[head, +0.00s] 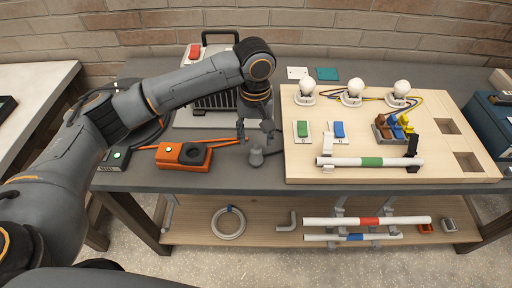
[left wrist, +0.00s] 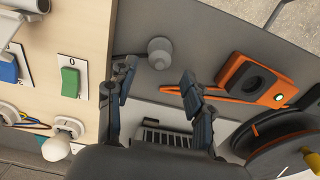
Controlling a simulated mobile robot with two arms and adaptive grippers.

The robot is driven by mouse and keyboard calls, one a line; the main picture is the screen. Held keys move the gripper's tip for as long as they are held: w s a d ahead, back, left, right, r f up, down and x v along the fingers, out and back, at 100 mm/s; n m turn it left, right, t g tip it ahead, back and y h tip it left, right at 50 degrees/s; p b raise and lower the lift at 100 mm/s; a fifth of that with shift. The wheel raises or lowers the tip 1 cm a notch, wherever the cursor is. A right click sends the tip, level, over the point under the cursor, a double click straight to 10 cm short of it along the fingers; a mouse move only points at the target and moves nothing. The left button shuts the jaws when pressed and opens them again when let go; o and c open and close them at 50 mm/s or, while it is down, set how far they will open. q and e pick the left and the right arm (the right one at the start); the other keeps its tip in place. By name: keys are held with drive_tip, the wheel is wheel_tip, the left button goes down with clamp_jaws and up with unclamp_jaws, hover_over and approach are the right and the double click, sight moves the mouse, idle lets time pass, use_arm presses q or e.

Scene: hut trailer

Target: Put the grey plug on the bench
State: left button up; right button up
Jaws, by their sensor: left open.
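The grey plug (head: 256,157) is a small, rounded piece on the dark grey bench top (head: 228,178), between the orange device and the pale wooden board. It also shows in the left wrist view (left wrist: 159,52), just beyond the fingertips. My left gripper (head: 256,136) points down just behind and above the plug. Its two fingers are spread with nothing between them; the gap shows clearly in the left wrist view (left wrist: 159,76). The fingers look apart from the plug. My right gripper is in neither view.
An orange device (head: 170,154) with an orange cable lies left of the plug. The wooden board (head: 300,176) with bulbs, switches and a white-green tube (head: 370,162) is close on the right. A grey case stands behind. A lower shelf (head: 262,230) holds tubes and a ring.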

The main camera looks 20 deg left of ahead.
sight(256, 146)
use_arm(q)
wheel_tip(256, 146, up, 6)
drive_tip(key=shift+r+b, duration=0.25)
drive_tip(key=shift+b, duration=0.05)
idle(0.4)
